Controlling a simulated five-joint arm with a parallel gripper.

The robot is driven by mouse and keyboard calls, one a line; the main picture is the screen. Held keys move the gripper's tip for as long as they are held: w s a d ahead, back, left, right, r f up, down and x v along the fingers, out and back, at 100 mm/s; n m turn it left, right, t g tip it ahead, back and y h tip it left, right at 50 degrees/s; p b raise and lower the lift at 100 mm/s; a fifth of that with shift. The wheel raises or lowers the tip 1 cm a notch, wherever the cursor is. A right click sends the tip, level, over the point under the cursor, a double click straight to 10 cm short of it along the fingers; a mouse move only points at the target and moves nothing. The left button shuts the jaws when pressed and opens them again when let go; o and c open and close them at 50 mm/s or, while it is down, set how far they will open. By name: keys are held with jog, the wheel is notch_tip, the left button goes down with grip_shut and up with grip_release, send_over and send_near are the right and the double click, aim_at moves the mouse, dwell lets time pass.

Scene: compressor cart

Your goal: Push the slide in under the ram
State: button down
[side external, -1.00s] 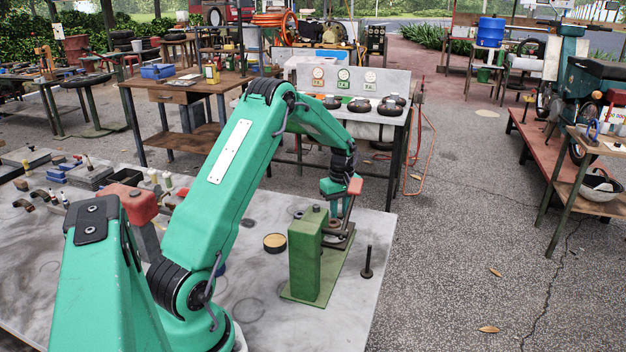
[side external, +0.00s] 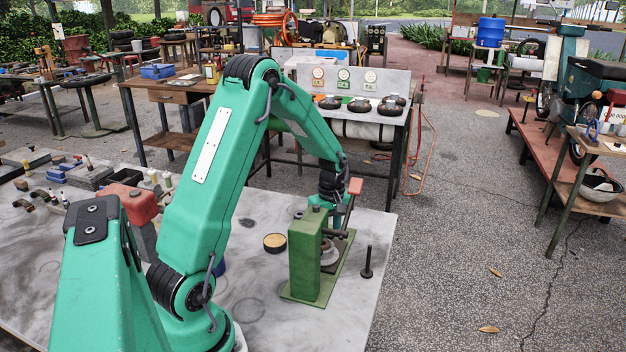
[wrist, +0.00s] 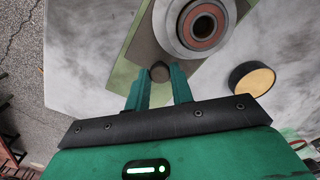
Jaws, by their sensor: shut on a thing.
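The slide (wrist: 146,54) is a grey plate with a dark knob (wrist: 160,72) at its near end in the wrist view. My gripper (wrist: 161,84) is shut on this knob. On the slide sits a pale disc with a reddish-ringed bearing (wrist: 203,27), cut by the top edge of that view. In the side view the pale disc (side external: 329,256) shows beside the green press post (side external: 304,260). A lever with a red grip (side external: 355,187) rises from the press. The ram's end and its alignment over the bearing cannot be made out. My fingertips are hidden there.
A round tin with a tan top (side external: 274,242) stands left of the press, and a dark upright pin (side external: 367,262) stands right of it. The table top (side external: 255,295) is bare in front. Blocks and small parts lie at the far left.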

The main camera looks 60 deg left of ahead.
aim_at(355, 181)
jog(key=c, duration=1.2)
grip_release()
jog(key=shift+w+a, duration=0.1)
jog(key=shift+w+a, duration=3.45)
jog(key=shift+w, duration=0.05)
notch_tip(355, 181, up, 8)
jog(key=s+d+r+m, duration=0.1)
jog(key=d+r+m, duration=0.1)
jog(key=d+r, duration=0.2)
jog(key=s+d+r+m+t, duration=0.1)
jog(key=s+d+r+m, duration=0.1)
jog(key=d+r, duration=0.2)
jog(key=s+d+r+m+t, duration=0.1)
jog(key=s+d+r+m, duration=0.1)
jog(key=d+r, duration=0.2)
jog(key=shift+s+d+m+y, duration=0.2)
jog(key=shift+d+m+y, duration=0.2)
jog(key=shift+d, duration=0.65)
jog(key=s+d+r+m+t, duration=0.1)
jog(key=s+d+m, duration=0.2)
jog(key=s+d, duration=0.2)
jog(key=s+d+r+m+t, duration=0.1)
jog(key=s+d+r+m, duration=0.1)
jog(key=s+d+m, duration=0.1)
jog(key=shift+s+d+r, duration=0.3)
jog(key=shift+s+d, duration=0.55)
jog(key=shift+d, duration=0.1)
